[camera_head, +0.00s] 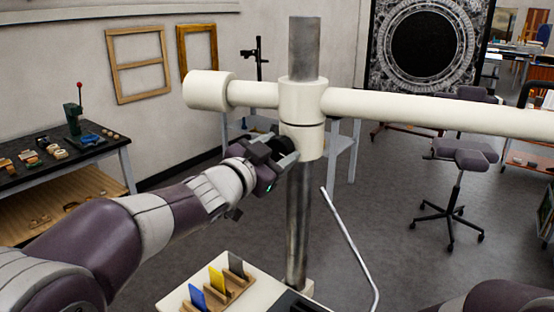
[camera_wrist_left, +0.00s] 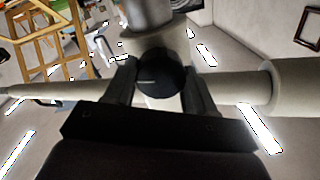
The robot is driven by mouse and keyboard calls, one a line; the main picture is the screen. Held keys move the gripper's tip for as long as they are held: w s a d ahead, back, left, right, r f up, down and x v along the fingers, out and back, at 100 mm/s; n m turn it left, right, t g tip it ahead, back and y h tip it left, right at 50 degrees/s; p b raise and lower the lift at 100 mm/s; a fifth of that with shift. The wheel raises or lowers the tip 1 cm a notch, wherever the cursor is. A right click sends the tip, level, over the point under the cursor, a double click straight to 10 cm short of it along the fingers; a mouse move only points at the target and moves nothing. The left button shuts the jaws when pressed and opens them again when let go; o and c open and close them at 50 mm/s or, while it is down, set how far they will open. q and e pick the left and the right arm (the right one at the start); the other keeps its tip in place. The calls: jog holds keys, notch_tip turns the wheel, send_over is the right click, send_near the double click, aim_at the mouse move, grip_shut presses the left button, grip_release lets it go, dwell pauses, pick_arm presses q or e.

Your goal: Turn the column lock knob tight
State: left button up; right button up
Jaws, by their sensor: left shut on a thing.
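The column lock knob is a round black knob with a pale line on its face, and it shows between my left fingers in the left wrist view (camera_wrist_left: 162,82). In the head view the knob is mostly hidden by the gripper. My left gripper (camera_head: 283,152) is shut on the knob, with a finger on each side of it (camera_wrist_left: 160,92). The knob sits at the white collar (camera_head: 302,140) on the upright metal column (camera_head: 298,215). A white horizontal arm (camera_head: 430,110) crosses the column above the knob. My right gripper is not in view.
A white board (camera_head: 180,296) with a wooden rack of blue, yellow and grey cards lies at the bottom. A bent metal rod (camera_head: 352,250) stands right of the column. A black workbench (camera_head: 60,165) is at the left, and a stool (camera_head: 462,160) at the right.

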pick_arm(q)
jog(key=m+b, duration=0.2)
jog(key=m, duration=0.2)
jog(key=shift+f, duration=0.2)
jog(key=m+b, duration=0.2)
jog(key=m, duration=0.1)
jog(key=shift+m, duration=0.3)
jog(key=m+b, duration=0.2)
jog(key=m, duration=0.1)
jog(key=shift+m+h, duration=0.3)
jog(key=shift+m+b, duration=0.55)
jog(key=shift+m, duration=1.15)
jog(key=o, duration=1)
jog(key=shift+o, duration=0.2)
jog(key=shift+s, duration=0.1)
